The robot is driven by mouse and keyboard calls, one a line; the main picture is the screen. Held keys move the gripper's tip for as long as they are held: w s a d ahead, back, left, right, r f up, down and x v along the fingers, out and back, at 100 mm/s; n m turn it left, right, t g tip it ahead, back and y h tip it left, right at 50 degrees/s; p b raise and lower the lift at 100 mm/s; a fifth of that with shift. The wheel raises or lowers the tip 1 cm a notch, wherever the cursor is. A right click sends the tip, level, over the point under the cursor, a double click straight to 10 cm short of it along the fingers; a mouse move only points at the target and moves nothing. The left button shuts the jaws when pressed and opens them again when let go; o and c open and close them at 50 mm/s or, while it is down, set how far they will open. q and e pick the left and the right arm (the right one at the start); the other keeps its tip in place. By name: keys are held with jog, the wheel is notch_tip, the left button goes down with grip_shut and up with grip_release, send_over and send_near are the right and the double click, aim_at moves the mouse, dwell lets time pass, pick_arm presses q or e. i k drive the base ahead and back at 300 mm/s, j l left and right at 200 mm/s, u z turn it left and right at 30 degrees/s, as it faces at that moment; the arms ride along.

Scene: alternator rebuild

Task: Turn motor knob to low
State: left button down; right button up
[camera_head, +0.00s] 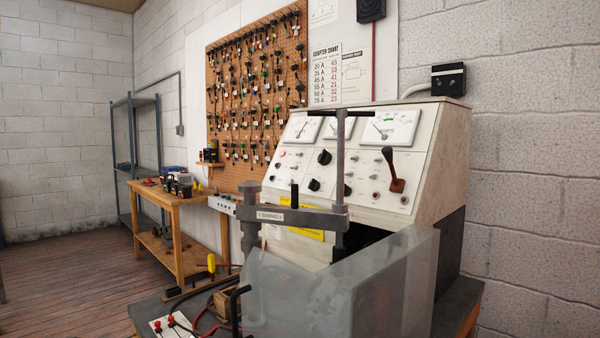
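The test bench (435,150) has a sloped white control panel (365,165) in the middle of the view. Black rotary knobs sit on the panel: an upper knob (324,157), a lower left knob (314,185) and a lower right knob (347,190), partly behind a clamp post. The labels are too small to read, so I cannot tell which is the motor knob or its setting. Neither of my grippers is in view.
A grey clamp frame (290,217) with a T-handle (340,113) stands before the panel. A clear shield (350,290) covers the front right. A wooden workbench (175,205), pegboard (258,95) and metal shelf (123,160) stand further back. Wooden floor (60,275) is free at left.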

aim_at(314, 185)
jog(key=i+j, duration=0.15)
jog(key=j, duration=0.25)
jog(key=i+j, duration=0.15)
jog(key=j, duration=0.25)
jog(key=i+j, duration=0.1)
jog(key=j, duration=0.25)
jog(key=i+j, duration=0.15)
jog(key=j, duration=0.25)
jog(key=i+j, duration=0.15)
jog(key=j, duration=0.25)
jog(key=i+j, duration=0.15)
jog(key=j, duration=0.25)
jog(key=i+j, duration=0.15)
jog(key=j, duration=0.2)
jog(key=z, duration=0.05)
